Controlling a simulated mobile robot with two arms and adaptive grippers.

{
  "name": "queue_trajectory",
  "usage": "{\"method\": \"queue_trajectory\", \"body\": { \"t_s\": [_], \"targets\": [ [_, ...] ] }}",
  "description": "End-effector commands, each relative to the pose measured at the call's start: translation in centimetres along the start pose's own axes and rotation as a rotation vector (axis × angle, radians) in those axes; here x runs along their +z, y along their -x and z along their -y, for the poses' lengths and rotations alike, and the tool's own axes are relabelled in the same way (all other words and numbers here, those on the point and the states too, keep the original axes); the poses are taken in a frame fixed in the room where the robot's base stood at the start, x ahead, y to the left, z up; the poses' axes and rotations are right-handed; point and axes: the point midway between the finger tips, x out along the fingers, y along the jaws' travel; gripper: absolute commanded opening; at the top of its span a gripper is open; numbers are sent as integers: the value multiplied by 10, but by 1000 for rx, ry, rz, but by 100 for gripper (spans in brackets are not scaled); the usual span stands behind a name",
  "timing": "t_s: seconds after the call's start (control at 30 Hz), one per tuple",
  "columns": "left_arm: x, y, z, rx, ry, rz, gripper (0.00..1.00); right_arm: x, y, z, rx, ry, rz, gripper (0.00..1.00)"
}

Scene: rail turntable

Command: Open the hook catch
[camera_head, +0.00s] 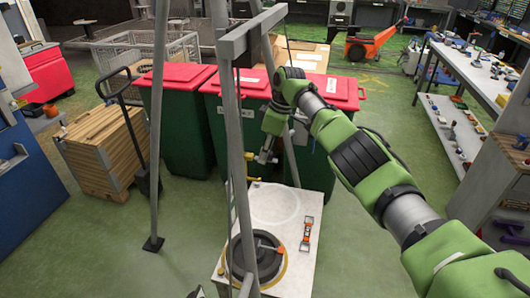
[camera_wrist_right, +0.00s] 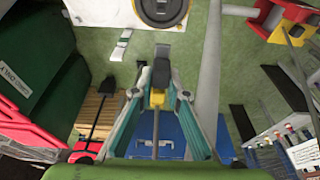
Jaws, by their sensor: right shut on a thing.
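My right gripper (camera_head: 265,155) hangs above the back of a white table (camera_head: 233,282); it also fills the middle of the right wrist view (camera_wrist_right: 161,76). Its teal-sided fingers are shut on a small yellow-and-black piece (camera_wrist_right: 157,98), mostly hidden between them. On the table lie a dark round disc (camera_head: 238,262) with a grey and orange lever (camera_head: 270,247), and a small white and orange fitting (camera_head: 307,234) to its right. The gripper is apart from both. I cannot tell which part is the hook catch.
A grey frame (camera_head: 225,110) with slanting legs stands over the table, close to my right arm. Green bins with red lids (camera_head: 183,120) stand behind. A wooden crate (camera_head: 103,150) is at left, and a workbench (camera_head: 470,68) at right. Green floor is free right of the table.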

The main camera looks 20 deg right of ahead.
Motion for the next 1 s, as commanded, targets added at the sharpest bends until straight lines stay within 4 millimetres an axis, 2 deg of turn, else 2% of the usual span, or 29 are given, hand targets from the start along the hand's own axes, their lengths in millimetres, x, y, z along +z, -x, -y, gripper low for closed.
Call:
{"method": "queue_trajectory", "body": {
  "t_s": [0.57, 0.6, 0.63, 1.0],
  "targets": [
    [1, 1, 4, -4, 4, 1, 0, 0, -1, 0, -1, 0, 16, 0],
    [1, 1, 4, -4, 4, 1, 0, 0, -1, 0, -1, 0, 15, 25],
    [1, 1, 4, -4, 4, 1, 0, 0, -1, 0, -1, 0, 15, 32],
    [4, 1, 3, -4, 2, 4, 0, -1, 2, 0, 0, 0, 13, 32]
  ]
}}
